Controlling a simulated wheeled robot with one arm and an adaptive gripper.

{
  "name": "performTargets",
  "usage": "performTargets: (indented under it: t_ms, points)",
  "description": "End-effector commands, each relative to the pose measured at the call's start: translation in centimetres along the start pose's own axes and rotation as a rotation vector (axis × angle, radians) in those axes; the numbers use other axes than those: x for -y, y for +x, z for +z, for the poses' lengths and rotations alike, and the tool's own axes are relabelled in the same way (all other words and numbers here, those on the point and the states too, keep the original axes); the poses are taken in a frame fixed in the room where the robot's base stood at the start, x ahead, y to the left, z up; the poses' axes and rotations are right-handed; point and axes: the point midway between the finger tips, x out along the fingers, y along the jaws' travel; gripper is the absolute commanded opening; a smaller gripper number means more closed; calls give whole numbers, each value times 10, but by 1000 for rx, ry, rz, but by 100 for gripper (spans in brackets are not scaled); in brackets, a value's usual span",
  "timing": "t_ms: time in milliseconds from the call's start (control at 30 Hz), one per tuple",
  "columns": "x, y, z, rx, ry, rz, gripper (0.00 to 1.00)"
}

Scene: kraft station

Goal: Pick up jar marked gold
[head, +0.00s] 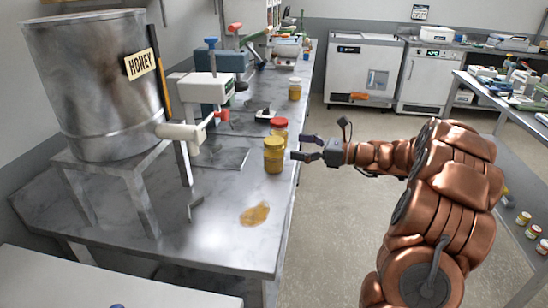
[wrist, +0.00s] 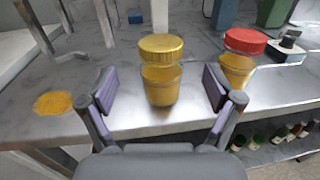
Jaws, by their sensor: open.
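The jar with the gold lid (head: 274,155) stands upright near the right edge of the steel table in the head view. In the wrist view the gold-lidded jar (wrist: 161,85) stands centred ahead, between my fingers but a little beyond their tips. My gripper (head: 306,148) is open and empty, just right of the jar at the table edge. Its two purple-padded fingers (wrist: 160,92) are spread wide on either side of the jar in the wrist view. No marking is legible on the jar.
A red-lidded jar (wrist: 240,62) stands close to the right of the gold one in the wrist view. A honey-coloured spill (head: 254,214) lies on the table (head: 215,245). Another jar (head: 295,88) stands farther back. A honey tank (head: 95,90) stands at left.

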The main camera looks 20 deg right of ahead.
Motion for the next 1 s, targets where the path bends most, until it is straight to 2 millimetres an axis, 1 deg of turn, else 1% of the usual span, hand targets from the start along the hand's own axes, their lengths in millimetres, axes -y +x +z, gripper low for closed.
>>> performTargets:
  t_ms: [133,433,667,700,800,1000]
  points:
    - [6,0,0,12,11,-17,90]
    - [8,18,-1,11,9,-30,90]
    - [2,46,-4,9,11,-27,90]
    - [2,52,-4,8,10,-25,90]
    - [3,61,-4,10,9,-26,90]
    - [3,67,-4,10,8,-25,90]
